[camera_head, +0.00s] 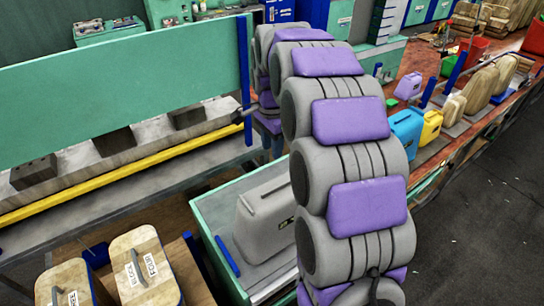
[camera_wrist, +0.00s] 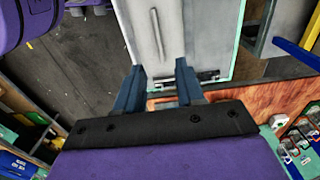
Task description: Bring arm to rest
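My arm fills the middle of the head view, its grey and purple links rising from the bottom and bending over at the top. My gripper's end is mostly hidden behind the arm there. In the wrist view my gripper (camera_wrist: 158,84) shows two blue-grey fingers spread apart. I see nothing clamped between them. A pale grey panel with a raised strip (camera_wrist: 157,35) lies beyond the fingertips. I cannot tell its distance from them.
A grey canister (camera_head: 262,222) stands on a green-edged surface beside my arm. A green panel (camera_head: 120,92) and yellow rail (camera_head: 110,178) are at left. Blue and yellow jugs (camera_head: 406,130) line the bench at right. Dark floor (camera_head: 480,230) is open at lower right.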

